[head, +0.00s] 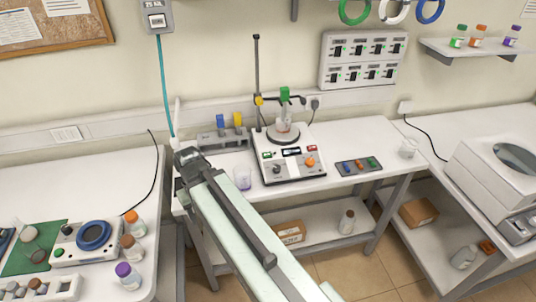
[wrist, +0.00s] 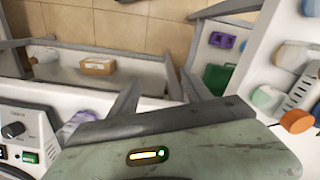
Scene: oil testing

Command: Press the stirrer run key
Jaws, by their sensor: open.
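The stirrer (head: 293,172) is a white hotplate unit on the middle bench, with a small vessel (head: 283,133) on its round plate. Its front panel has a green key (head: 267,155), a dark display (head: 291,151), a dark knob (head: 277,169) and an orange knob (head: 310,162). The labels are too small to read. In the wrist view part of the panel shows at lower left, with a green key (wrist: 29,157) and a dark knob (wrist: 13,130). My gripper (head: 187,158) is at the arm's far end, left of the stirrer and apart from it. It is open; its fingers are hard to make out.
A purple-tinted beaker (head: 243,179) stands between my arm and the stirrer. A stand rod (head: 257,75) rises behind the stirrer. A dark tray (head: 358,166) lies to its right. A teal cable (head: 165,85) hangs at the wall near my arm's end.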

